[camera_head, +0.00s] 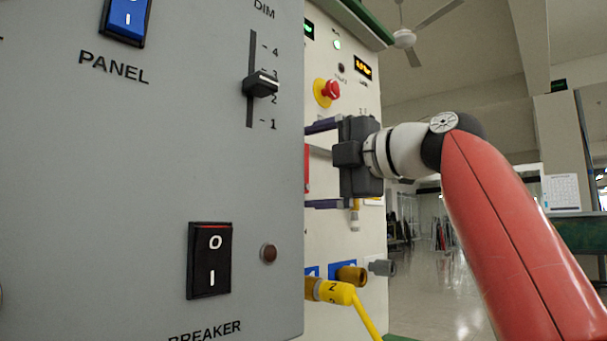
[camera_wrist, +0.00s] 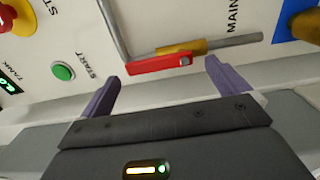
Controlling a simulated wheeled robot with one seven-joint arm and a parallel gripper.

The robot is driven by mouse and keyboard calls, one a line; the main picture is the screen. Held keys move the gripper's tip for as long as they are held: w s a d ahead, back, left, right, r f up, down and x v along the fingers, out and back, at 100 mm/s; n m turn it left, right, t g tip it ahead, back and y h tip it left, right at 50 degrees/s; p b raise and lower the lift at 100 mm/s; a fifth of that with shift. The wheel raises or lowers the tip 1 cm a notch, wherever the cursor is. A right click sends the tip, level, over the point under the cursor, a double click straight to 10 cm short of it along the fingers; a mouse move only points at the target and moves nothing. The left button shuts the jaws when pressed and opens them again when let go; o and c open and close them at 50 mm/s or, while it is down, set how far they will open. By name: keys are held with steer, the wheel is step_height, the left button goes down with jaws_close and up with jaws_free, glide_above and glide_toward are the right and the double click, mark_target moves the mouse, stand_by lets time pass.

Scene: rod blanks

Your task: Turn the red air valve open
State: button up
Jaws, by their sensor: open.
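The red air valve handle (camera_wrist: 160,65) shows in the wrist view in front of a brass valve body (camera_wrist: 182,48) on a grey pipe (camera_wrist: 232,42). The handle runs nearly along the pipe in this picture. A sliver of red handle (camera_head: 307,168) also shows in the head view, mostly hidden by the grey panel's edge. My gripper (camera_head: 318,165) is open, facing the cream panel. In the wrist view my gripper (camera_wrist: 161,71) has one purple finger on each side of the handle, with visible gaps. I see no contact, and cannot tell the exact depth.
The grey cabinet (camera_head: 150,180) with switches and a slider blocks the left of the head view. A red stop button (camera_head: 331,90) sits above my gripper, and a yellow hose connector (camera_head: 333,291) below. A green START button (camera_wrist: 63,72) is near the left finger.

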mark_target(351, 285)
steer(key=v, duration=0.4)
steer(key=shift+s+b, duration=0.1)
steer(key=shift+b, duration=0.3)
steer(key=shift+f, duration=0.1)
